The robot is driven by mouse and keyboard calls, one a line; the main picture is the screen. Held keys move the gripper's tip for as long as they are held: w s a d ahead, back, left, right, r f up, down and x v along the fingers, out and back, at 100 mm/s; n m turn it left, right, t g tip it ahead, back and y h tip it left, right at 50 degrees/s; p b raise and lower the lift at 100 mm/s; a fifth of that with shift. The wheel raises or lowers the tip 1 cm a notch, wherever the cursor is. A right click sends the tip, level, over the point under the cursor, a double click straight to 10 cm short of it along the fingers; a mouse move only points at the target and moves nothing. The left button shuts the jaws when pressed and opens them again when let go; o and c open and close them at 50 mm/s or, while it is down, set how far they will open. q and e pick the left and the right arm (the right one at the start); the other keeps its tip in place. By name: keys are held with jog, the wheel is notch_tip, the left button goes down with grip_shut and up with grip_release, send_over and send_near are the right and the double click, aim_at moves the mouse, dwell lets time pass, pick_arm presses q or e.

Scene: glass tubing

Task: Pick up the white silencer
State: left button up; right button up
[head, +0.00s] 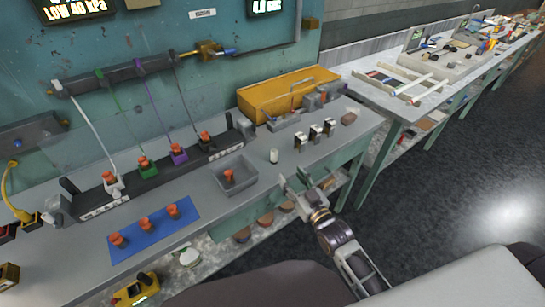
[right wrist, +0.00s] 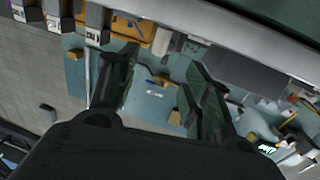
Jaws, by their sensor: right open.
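The white silencer (head: 274,156) is a small white cylinder standing upright on the grey bench top, right of a grey square bin (head: 236,186). My right gripper (head: 292,182) is at the bench's front edge, just in front and to the right of the silencer, apart from it. In the right wrist view its two dark fingers (right wrist: 160,75) are spread with nothing held between them. A small whitish shape (right wrist: 162,41) shows beyond the fingertips there; I cannot tell surely that it is the silencer. My left gripper is not in view.
An orange-red part sits in the bin. Several metal fittings (head: 316,132) stand right of the silencer. A yellow case (head: 288,92) lies behind. A blue mat (head: 152,232) with orange-red parts lies left. A black rack (head: 150,172) runs along the back.

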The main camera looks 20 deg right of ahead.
send_near(276, 155)
jog(key=shift+w, duration=0.95)
jog(key=shift+w+a, duration=0.3)
jog(key=shift+w, duration=0.3)
jog(key=shift+w+a, duration=0.15)
jog(key=shift+w, duration=0.6)
jog(key=shift+w+a, duration=0.15)
jog(key=shift+w, duration=0.55)
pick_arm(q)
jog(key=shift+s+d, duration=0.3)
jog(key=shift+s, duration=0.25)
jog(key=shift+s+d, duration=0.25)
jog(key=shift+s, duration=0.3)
pick_arm(e)
jog(key=shift+w, duration=0.15)
